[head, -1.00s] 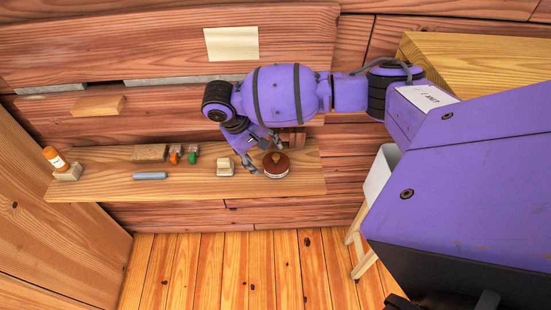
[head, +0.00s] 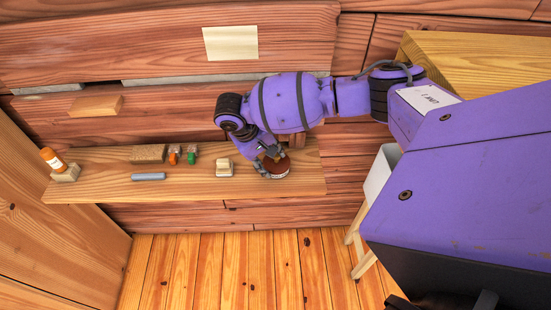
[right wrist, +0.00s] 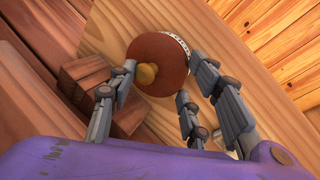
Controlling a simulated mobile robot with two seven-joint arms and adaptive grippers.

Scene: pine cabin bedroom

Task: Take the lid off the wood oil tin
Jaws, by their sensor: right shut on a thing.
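The wood oil tin (head: 279,176) is a low round tin with a pale band, near the right end of the wooden shelf. Its round brown lid (head: 281,166) sits on top. In the right wrist view the lid (right wrist: 165,52) shows a yellowish knob (right wrist: 147,74), and the tin's pale band (right wrist: 178,41) shows at its far edge. My right gripper (head: 273,166) is over the tin with its fingers shut on the lid, one finger at the left and two at the right in the wrist view. My left gripper is out of view.
Stacked wood blocks (right wrist: 88,79) stand close beside the tin.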

